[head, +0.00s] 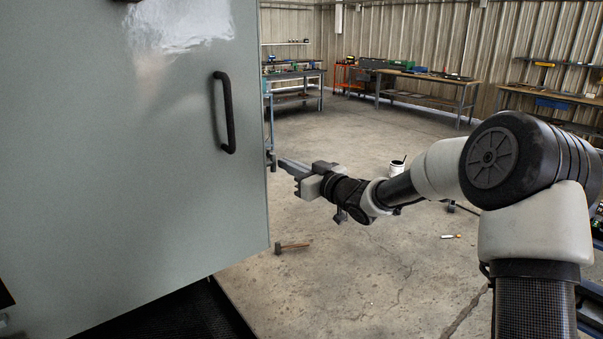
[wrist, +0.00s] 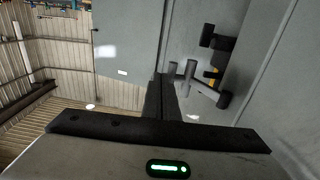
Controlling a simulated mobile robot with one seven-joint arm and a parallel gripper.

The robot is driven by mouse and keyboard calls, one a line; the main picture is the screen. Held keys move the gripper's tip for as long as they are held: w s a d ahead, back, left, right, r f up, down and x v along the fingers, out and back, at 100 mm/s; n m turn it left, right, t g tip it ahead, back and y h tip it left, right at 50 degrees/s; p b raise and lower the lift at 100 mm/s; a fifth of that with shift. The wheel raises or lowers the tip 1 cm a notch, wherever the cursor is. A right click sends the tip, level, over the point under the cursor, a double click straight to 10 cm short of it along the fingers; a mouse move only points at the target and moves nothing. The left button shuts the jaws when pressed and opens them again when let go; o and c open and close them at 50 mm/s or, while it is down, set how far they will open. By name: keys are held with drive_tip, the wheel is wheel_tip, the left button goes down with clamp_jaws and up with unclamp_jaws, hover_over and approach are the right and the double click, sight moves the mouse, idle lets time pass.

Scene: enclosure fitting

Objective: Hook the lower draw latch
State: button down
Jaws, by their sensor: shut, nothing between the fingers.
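The grey enclosure (head: 130,150) fills the left of the head view, with a black bar handle (head: 224,112) on its face. My gripper (head: 280,162) is at the enclosure's right edge, its fingers pointing toward it. In the wrist view my dark fingers (wrist: 161,82) are together with nothing between them. Just right of the fingertips is a latch-like fitting with a grey T-shaped bar (wrist: 190,75) and a dark part (wrist: 216,40). A small yellow patch shows behind it. Whether the fingers touch the bar, and whether it is hooked, I cannot tell. The head view hides this fitting.
A grey panel (wrist: 262,60) runs along the right of the wrist view, close to the fingers. A hammer (head: 292,247) lies on the concrete floor. Workbenches (head: 425,82) stand far back. The floor right of the enclosure is mostly open.

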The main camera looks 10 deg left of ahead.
sight(275, 164)
drive_tip(key=shift+n+g+y, duration=0.3)
drive_tip(key=shift+w+a, duration=0.25)
drive_tip(key=shift+a, duration=0.55)
drive_tip(key=shift+w+a, duration=0.25)
drive_tip(key=shift+a, duration=0.5)
drive_tip(key=shift+w+a, duration=0.25)
drive_tip(key=shift+a, duration=0.65)
